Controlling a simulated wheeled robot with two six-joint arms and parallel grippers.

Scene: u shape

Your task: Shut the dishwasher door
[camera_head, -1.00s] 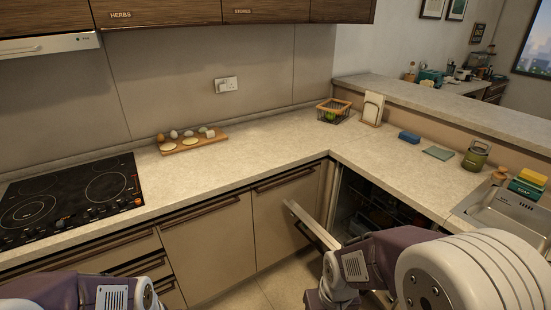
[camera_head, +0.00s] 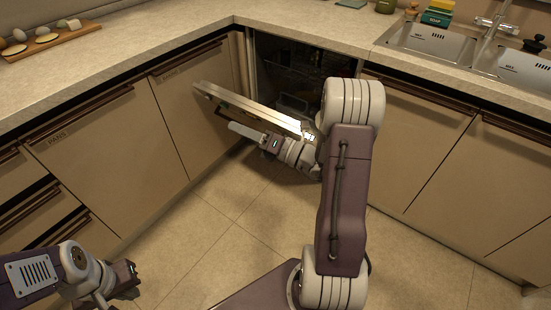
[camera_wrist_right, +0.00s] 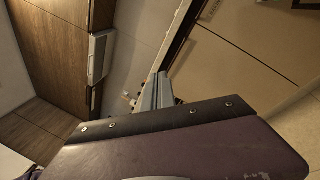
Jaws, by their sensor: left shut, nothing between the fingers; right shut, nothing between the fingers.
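The dishwasher door (camera_head: 250,108) stands partly open in the head view, its pale metal edge jutting from the cabinet corner. Behind it the dark dishwasher interior (camera_head: 290,75) shows, with racks dimly visible. My right gripper (camera_head: 236,129) is shut and empty, close beside the outer side of the door, just below its edge; I cannot tell whether it touches. Its grey fingers also show in the right wrist view (camera_wrist_right: 160,90), near a pale edge. My left gripper (camera_head: 132,277) is shut and empty, low at the left, far from the door.
Beige cabinets (camera_head: 105,150) flank the left, and more cabinets (camera_head: 425,140) the right. The countertop (camera_head: 130,45) runs above, with an egg board (camera_head: 45,42) and a sink (camera_head: 435,38). The tiled floor (camera_head: 225,225) between is clear.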

